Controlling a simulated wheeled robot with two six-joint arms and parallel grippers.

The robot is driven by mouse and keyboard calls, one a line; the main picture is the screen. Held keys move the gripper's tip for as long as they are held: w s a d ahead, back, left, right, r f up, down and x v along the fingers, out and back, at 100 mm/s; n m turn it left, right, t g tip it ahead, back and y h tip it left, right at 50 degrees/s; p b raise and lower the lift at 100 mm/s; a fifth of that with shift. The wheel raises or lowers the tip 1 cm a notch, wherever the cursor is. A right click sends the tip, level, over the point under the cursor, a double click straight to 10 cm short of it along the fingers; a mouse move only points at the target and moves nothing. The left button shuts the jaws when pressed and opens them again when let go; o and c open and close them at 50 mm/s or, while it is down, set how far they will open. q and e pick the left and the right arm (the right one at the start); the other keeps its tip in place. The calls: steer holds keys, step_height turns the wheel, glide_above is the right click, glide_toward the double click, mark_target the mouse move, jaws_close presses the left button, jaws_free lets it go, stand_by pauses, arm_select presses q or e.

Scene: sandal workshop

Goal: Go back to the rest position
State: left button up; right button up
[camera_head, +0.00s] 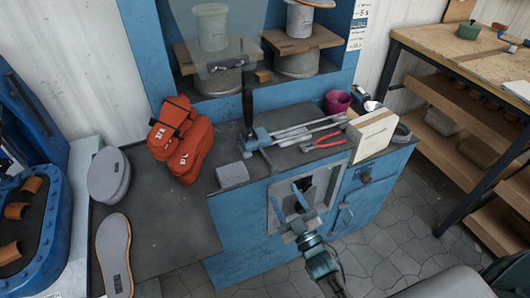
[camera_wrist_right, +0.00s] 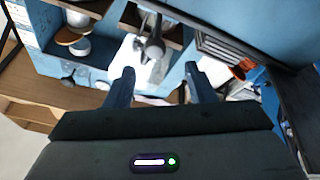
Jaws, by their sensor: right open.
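My right gripper (camera_head: 286,194) is in the lower middle of the head view, in front of the blue workbench (camera_head: 238,240). Its two blue fingers stand apart, with nothing seen between them. They overlap a grey recessed panel (camera_head: 326,182) on the bench front; I cannot tell whether they touch it. In the right wrist view the same open gripper (camera_wrist_right: 158,72) shows both fingers spread, with the blurred bench area beyond. My left gripper is not in view.
On the bench lie red-handled pliers (camera_head: 328,141), orange-red sandal pieces (camera_head: 182,140), a grey block (camera_head: 232,175), a pink cup (camera_head: 338,101) and a pale box (camera_head: 374,136). Soles (camera_head: 114,255) lie at left. A wooden table (camera_head: 465,55) stands right. Paved floor (camera_head: 395,240) is open between.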

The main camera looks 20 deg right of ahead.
steer(key=s+d+f+m+g+h, duration=0.1)
steer(key=s+d+f+g, duration=0.15)
steer(key=f, duration=0.95)
steer(key=s+d+f+m+g+h, duration=0.15)
steer(key=s+f+g, duration=0.25)
steer(key=f, duration=0.8)
steer(key=s+d+f+m+g+h, duration=0.15)
steer(key=s+f+g, duration=0.25)
steer(key=f, duration=0.8)
steer(key=s+d+f+m+g, duration=0.1)
steer(key=s+f+g, duration=0.2)
steer(key=s+f, duration=0.3)
steer(key=s+d+f+m+g, duration=0.1)
steer(key=s+f+g, duration=0.2)
steer(key=s+f, duration=0.4)
steer(key=s+d+f+m+g, duration=0.1)
steer(key=s+f+g, duration=0.3)
steer(key=s, duration=1.2)
step_height(320, 180, down, 2)
steer(key=shift+d+f, duration=0.2)
steer(key=shift+d, duration=0.4)
